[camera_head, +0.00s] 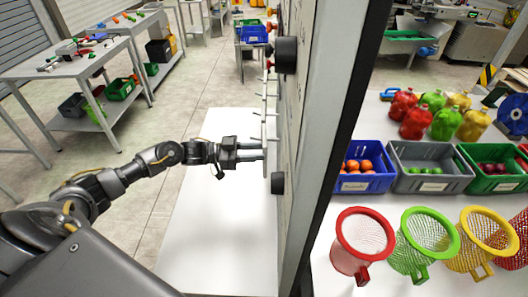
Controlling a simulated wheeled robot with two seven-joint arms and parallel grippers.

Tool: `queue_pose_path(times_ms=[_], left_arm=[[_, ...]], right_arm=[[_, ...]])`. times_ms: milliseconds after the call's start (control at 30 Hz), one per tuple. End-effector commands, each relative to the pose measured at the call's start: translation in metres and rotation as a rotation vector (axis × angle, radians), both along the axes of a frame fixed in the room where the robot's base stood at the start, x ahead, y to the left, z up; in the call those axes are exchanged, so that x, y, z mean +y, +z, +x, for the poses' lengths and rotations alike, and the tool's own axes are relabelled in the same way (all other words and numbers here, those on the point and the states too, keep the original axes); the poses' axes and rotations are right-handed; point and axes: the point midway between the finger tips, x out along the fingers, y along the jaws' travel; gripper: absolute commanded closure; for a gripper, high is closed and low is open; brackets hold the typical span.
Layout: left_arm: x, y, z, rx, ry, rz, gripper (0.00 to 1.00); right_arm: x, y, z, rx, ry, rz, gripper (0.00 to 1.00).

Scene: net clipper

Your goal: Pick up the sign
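My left gripper (262,151) reaches in from the left to the side face of a tall grey panel (322,130). Its two fingers point right and show a gap between them. The fingertips are at a thin pale upright strip with short pegs (264,110) on the panel's left face; I cannot tell whether they touch it. No sign can be clearly made out, as the panel's face is seen nearly edge-on. My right gripper is not in view.
Black round knobs (286,55) stick out from the panel. A white table (215,235) lies below my arm, its top bare. To the right are blue (366,182), grey and green bins of fruit, coloured mesh baskets (364,236) and jugs. A tool table (75,70) stands at left.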

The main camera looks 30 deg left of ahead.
Motion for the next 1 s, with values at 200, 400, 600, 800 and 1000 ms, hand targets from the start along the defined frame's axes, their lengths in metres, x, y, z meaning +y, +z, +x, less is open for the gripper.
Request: queue_pose_path(times_ms=[200, 400, 600, 800, 1000], left_arm=[[0.0, 0.0, 0.0, 0.0, 0.0, 0.0, 0.89], [0.0, 0.003, 0.0, -0.001, 0.0, 0.0, 0.89], [0.009, 0.011, -0.005, 0.001, 0.002, 0.002, 0.89], [0.045, 0.008, -0.025, 0.002, 0.002, 0.004, 0.89], [0.088, 0.008, -0.05, 0.003, 0.002, 0.004, 0.89]], right_arm=[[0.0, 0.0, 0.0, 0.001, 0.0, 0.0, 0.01], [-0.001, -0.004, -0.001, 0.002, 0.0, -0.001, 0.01], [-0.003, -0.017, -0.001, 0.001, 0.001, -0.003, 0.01], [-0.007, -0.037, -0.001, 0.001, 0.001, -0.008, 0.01], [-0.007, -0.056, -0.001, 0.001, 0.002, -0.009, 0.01]])
